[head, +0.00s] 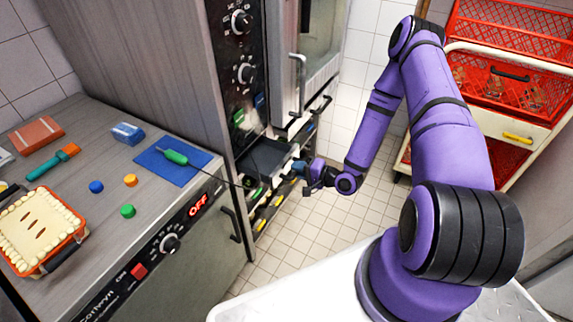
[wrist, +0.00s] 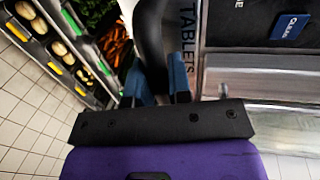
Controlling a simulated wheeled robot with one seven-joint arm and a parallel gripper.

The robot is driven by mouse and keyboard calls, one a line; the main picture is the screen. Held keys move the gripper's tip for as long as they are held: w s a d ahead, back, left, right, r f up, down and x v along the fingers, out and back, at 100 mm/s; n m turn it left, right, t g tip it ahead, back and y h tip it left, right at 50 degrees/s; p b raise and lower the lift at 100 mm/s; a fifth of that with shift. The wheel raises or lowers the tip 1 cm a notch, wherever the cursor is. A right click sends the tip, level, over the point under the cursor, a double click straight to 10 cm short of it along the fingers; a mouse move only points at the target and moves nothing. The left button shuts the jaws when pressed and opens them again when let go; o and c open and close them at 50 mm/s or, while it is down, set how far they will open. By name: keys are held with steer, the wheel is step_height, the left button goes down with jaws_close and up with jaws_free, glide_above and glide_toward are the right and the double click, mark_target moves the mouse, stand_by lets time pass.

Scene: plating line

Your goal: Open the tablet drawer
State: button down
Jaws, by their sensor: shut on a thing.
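The tablet drawer (head: 262,157) stands pulled out from the oven front, with its dark inside showing from above in the head view. In the wrist view its pale front edge carries the label TABLETS (wrist: 187,40). A blue packet (wrist: 290,27) lies on the dark drawer floor (wrist: 235,22). My gripper (head: 299,168) is at the drawer's front. In the wrist view its blue fingertips (wrist: 157,84) are on either side of the dark drawer handle (wrist: 150,40), shut on it. My gripper hides part of the handle and front in the head view.
Lower bins with carrots (wrist: 115,42) and round yellow items (wrist: 60,48) are below the drawer. A counter (head: 100,125) stands at left and a trolley with red crates (head: 500,70) at right. Tiled floor (head: 300,220) is clear before the drawer.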

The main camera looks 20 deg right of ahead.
steer(key=shift+s+d, duration=0.15)
steer(key=c, duration=1.1)
jaws_free()
steer(key=shift+o, duration=0.2)
steer(key=v, duration=1)
steer(key=shift+s+d, duration=0.15)
steer(key=shift+s, duration=0.2)
steer(key=shift+r, duration=0.1)
